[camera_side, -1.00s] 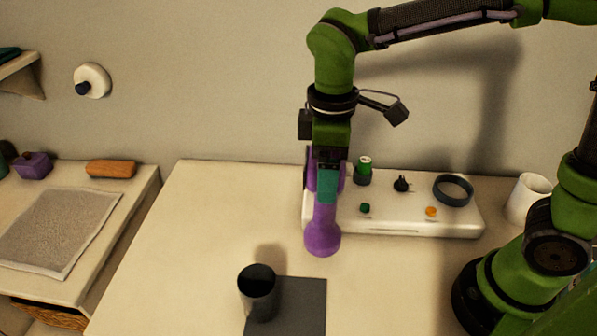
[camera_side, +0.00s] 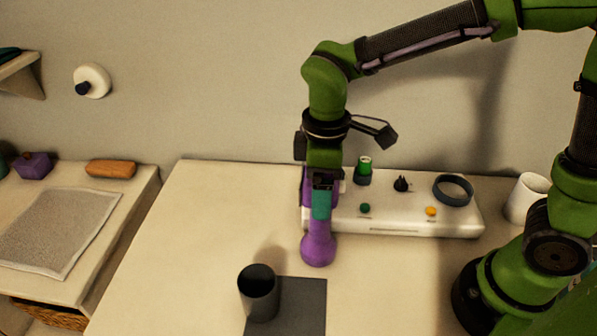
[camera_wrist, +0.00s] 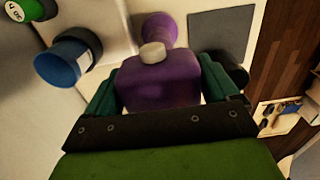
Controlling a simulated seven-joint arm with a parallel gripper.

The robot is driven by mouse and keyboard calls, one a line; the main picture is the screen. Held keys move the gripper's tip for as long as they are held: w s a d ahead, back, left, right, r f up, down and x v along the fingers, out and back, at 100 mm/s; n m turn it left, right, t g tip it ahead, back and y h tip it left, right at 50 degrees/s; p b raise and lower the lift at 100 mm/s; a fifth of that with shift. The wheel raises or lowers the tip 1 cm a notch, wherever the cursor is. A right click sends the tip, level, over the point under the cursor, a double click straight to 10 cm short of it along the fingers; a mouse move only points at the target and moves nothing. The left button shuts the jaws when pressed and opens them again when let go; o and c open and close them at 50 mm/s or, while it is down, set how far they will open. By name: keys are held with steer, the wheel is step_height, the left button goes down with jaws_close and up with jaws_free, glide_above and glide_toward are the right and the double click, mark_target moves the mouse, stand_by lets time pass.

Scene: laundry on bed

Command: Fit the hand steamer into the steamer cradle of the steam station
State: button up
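The purple hand steamer (camera_side: 318,247) hangs below my gripper (camera_side: 321,203), its flared end down and over the table in front of the station's left end. In the wrist view the steamer (camera_wrist: 160,85) sits between the teal fingers of my gripper (camera_wrist: 160,90), which are closed on its sides; a pale button shows on it. The white steam station (camera_side: 395,222) lies at the back of the table. A dark ring (camera_side: 453,190) stands at its right. My gripper and the steamer hide the station's left end, and I cannot tell which part is the cradle.
On the station are a green-topped bottle (camera_side: 363,171), a black knob (camera_side: 402,184), and green and orange buttons. A dark cup (camera_side: 258,293) stands at a grey mat (camera_side: 300,305) in front. A white cup (camera_side: 526,198) stands at the right. The table's left part is clear.

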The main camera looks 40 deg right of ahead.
steer(key=shift+o, duration=0.8)
steer(key=shift+r, duration=0.15)
step_height(320, 180, up, 12)
steer(key=shift+f, duration=0.1)
steer(key=s+d+f+m+t+y, duration=0.1)
steer(key=s+d+f+m+t, duration=0.1)
steer(key=d+m, duration=0.4)
steer(key=s+d+f+m+t+y, duration=0.1)
steer(key=s+d+f+m+t, duration=0.1)
steer(key=s+d+m+t, duration=0.3)
steer(key=d+m, duration=0.2)
steer(key=shift+s+d, duration=0.35)
steer(key=shift+s, duration=0.05)
